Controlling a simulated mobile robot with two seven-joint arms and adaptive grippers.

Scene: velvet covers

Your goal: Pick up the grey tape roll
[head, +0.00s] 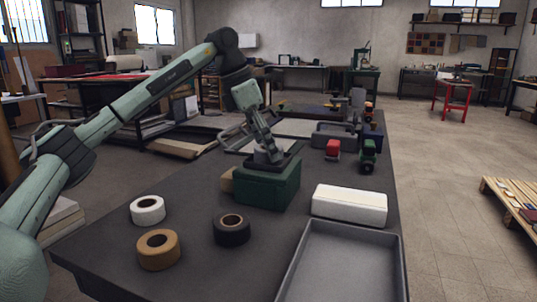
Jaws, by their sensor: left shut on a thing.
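My left gripper (267,147) reaches down over a dark green box (268,188) in the middle of the table. It is shut on a small grey thing, which appears to be the grey tape roll (268,157), at the top of the box. The fingers and the box rim hide part of the roll, and I cannot tell whether it touches the box. My right gripper is not in view.
White (135,212), tan (143,257) and black (218,235) tape rolls lie at the front left of the dark table (200,275). A white block (349,204) and an empty grey tray (340,275) are at the right. Red and green items and a toolbox stand behind.

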